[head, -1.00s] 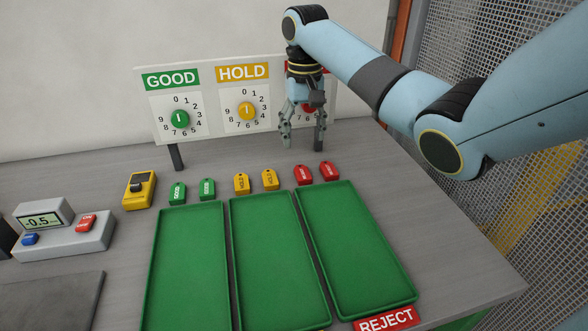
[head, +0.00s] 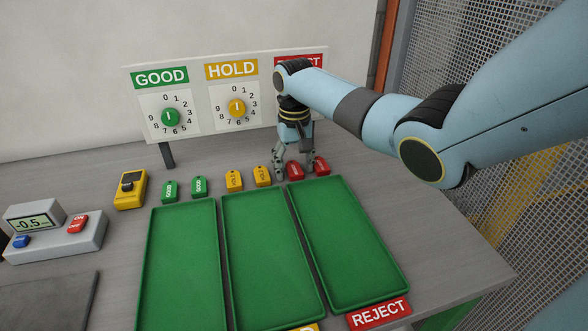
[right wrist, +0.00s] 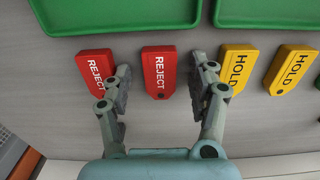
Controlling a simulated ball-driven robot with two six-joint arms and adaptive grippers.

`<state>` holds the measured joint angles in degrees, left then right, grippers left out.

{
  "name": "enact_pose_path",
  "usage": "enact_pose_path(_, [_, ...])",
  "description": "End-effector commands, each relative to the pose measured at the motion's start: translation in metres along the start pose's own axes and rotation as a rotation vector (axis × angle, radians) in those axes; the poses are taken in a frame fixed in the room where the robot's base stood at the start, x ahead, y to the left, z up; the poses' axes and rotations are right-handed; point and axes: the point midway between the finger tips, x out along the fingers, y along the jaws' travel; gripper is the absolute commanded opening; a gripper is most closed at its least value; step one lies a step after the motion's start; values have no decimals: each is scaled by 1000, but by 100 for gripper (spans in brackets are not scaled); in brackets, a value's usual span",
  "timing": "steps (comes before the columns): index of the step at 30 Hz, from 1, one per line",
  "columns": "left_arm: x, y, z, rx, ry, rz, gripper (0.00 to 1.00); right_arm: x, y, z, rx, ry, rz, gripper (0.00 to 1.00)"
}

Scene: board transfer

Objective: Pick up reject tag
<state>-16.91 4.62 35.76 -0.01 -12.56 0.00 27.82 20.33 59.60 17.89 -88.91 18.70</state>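Two red reject tags lie on the grey table behind the right green tray, the left one (head: 295,170) and the right one (head: 321,166) in the head view. My right gripper (head: 296,172) is low over them, pointing down. In the right wrist view, my open right gripper (right wrist: 160,75) has its fingers on either side of one reject tag (right wrist: 158,72), with gaps to it. The other reject tag (right wrist: 97,72) lies just outside the left finger, partly covered by it. My left gripper is not in view.
Two yellow hold tags (head: 234,181) and two green good tags (head: 170,191) lie in the same row. Three green trays (head: 351,245) are in front. A dial board (head: 236,107) stands behind. A yellow device (head: 130,189) and a scale (head: 62,240) are at left.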

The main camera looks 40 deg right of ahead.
Motion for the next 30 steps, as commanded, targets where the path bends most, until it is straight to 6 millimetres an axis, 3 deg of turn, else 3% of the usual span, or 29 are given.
enact_pose_path(1, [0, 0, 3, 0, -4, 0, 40, 0, 0, 0, 0, 0, 0, 53])
enact_pose_path(10, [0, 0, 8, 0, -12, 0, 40, 0, 0, 0, 0, 0, 0, 14])
enact_pose_path(20, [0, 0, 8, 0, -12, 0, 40, -4, 0, -1, 0, 2, 0, 13])
enact_pose_path(23, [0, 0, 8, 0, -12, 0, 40, -12, 0, -1, -1, 2, -1, 13])
enact_pose_path(28, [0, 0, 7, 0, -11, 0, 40, -43, 0, -2, 0, 6, -1, 13])
enact_pose_path(30, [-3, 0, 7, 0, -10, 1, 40, -49, 4, 13, -1, 0, 2, 13])
